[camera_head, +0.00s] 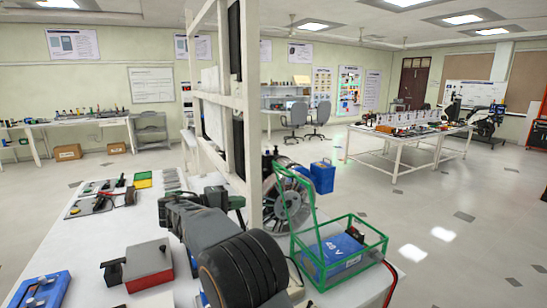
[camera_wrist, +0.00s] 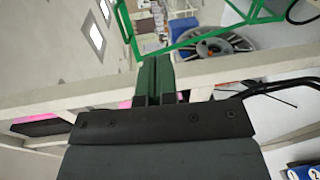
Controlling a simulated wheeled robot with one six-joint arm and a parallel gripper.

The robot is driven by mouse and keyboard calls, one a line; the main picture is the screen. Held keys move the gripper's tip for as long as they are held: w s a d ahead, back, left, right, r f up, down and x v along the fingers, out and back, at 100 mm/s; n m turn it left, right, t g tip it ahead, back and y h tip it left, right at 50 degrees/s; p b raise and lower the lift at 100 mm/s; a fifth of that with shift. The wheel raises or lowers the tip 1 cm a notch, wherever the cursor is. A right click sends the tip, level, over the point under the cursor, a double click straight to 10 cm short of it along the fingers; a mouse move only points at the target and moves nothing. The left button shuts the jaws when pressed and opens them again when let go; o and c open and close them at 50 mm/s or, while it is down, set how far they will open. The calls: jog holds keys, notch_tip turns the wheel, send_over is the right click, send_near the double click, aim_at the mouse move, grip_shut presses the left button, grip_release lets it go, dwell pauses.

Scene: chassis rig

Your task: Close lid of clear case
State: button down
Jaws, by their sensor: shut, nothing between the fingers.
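The clear case (camera_head: 340,262) has green edges and stands at the right front corner of the white table. Its lid (camera_head: 290,192) is open, standing steeply up at the case's left side. A blue 48 V block (camera_head: 332,256) lies inside the case. In the wrist view, part of the green-edged frame (camera_wrist: 215,33) crosses the top. My gripper (camera_wrist: 158,62) has dark green fingers, shut and empty, pointing toward that frame with no clear contact. In the head view, my gripper (camera_head: 232,201) is left of the lid, beyond my dark arm.
A white upright frame (camera_head: 245,90) rises from the table between my gripper and the lid. A wheel (camera_head: 280,205) stands behind the lid. A red-grey box (camera_head: 149,265), a blue item (camera_head: 40,290) and tools (camera_head: 100,195) lie on the left. Floor right of the case is open.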

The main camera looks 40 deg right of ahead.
notch_tip(320, 180, up, 3)
jog(key=w+h+p, duration=0.1)
jog(key=w+h, duration=0.1)
jog(key=m+p, duration=0.1)
jog(key=p, duration=0.3)
send_near(280, 172)
jog(key=shift+g, duration=0.4)
jog(key=d, duration=0.6)
jog(key=shift+s+r, duration=0.1)
jog(key=shift+r, duration=0.05)
jog(key=shift+d, duration=0.8)
